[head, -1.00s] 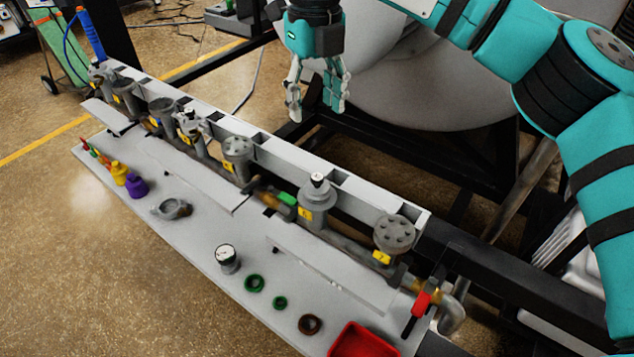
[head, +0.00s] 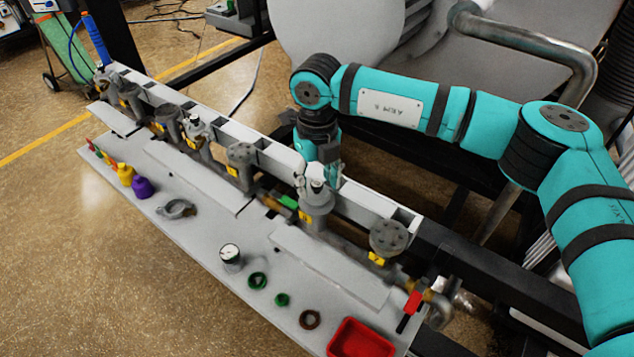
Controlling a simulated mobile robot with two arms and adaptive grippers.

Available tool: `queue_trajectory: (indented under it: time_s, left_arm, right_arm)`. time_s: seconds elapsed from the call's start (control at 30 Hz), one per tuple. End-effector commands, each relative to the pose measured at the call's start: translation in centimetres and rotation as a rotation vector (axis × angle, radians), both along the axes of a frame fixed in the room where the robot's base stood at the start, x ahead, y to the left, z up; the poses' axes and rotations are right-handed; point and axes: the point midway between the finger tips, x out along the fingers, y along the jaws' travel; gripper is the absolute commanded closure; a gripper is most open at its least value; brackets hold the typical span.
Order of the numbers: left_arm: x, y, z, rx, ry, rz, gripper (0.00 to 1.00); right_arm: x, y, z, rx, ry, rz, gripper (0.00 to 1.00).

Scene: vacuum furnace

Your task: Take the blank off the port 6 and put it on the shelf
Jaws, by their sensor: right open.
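Port 6 (head: 315,213) is a grey upright port with a yellow tag, second from the right end of the manifold. A small pale piece (head: 316,185) stands on its top, partly hidden by the gripper; I take it for the blank. My right gripper (head: 316,178) points down over port 6 with its fingers open around or just beside this piece; I cannot tell whether they touch it. The grey shelf (head: 215,222) runs along the near side of the manifold. My left gripper is not in view.
On the shelf stand a white-topped gauge (head: 231,256), green rings (head: 257,281), a brown ring (head: 310,319), a clamp (head: 177,208), a purple bottle (head: 143,187) and a red tray (head: 360,340). A flanged port (head: 388,238) stands right of port 6. The shelf has bare room left of the gauge.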

Motion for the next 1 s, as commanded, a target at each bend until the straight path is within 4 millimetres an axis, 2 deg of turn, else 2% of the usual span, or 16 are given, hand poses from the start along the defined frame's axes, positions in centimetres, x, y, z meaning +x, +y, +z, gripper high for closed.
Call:
queue_trajectory:
  time_s: [0.1, 0.33, 0.7, 1.0]
  left_arm:
    - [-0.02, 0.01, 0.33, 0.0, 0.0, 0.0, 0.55]
    - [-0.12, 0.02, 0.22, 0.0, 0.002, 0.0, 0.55]
    - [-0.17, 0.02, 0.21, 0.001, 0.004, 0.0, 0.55]
    - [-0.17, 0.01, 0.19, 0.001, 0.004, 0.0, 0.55]
  right_arm:
    - [-0.06, 0.01, -0.82, -0.001, 0.002, 0.001, 0.48]
    - [-0.03, 0.03, -0.96, -0.001, 0.001, 0.001, 0.5]
    - [-0.05, 0.01, -1.0, -0.001, 0.002, 0.001, 0.98]
    - [-0.06, 0.0, -1.04, -0.002, 0.003, 0.001, 1.0]
